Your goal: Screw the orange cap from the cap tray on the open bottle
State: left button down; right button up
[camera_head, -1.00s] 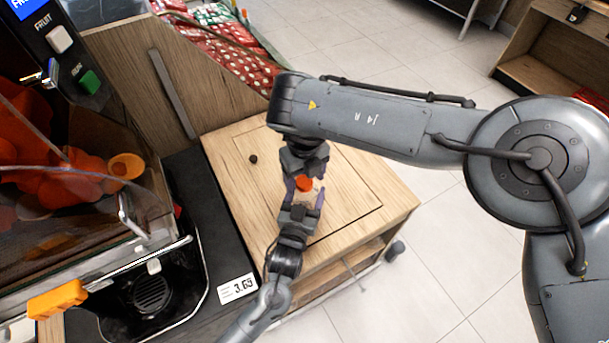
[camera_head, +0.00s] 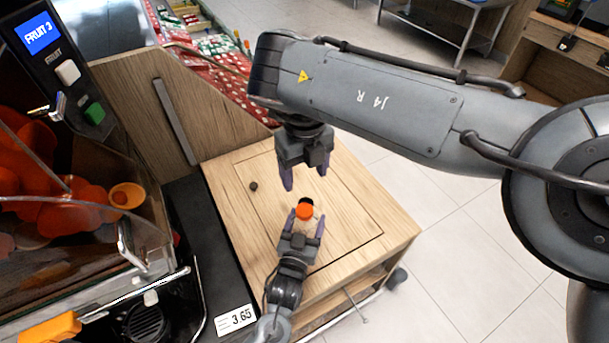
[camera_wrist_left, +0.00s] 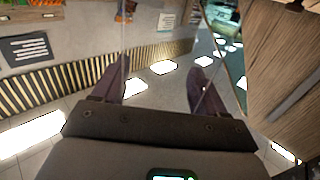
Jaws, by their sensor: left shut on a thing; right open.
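My left gripper (camera_head: 305,226) is shut on a clear bottle over the wooden cart top. The orange cap (camera_head: 304,211) sits at the bottle's mouth, between the left fingertips as seen from above. I cannot tell how tightly it is seated. My right gripper (camera_head: 305,179) is open and empty, just behind the cap and apart from it. In the left wrist view, the two left fingers (camera_wrist_left: 158,82) stand either side of the see-through bottle, whose outline is faint. The cap is not visible there, and the cap tray cannot be made out.
The wooden cart top (camera_head: 350,222) is mostly clear around the grippers, with a small dark spot (camera_head: 253,186) at its left. The juicer (camera_head: 90,230) with oranges stands at the left. A price label (camera_head: 236,319) lies near the front.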

pick_arm(q)
grip_release()
jog(key=shift+s+a, duration=0.2)
jog(key=shift+s, duration=0.4)
jog(key=p+v, duration=0.2)
jog(key=v, duration=0.7)
jog(key=shift+s, duration=0.3)
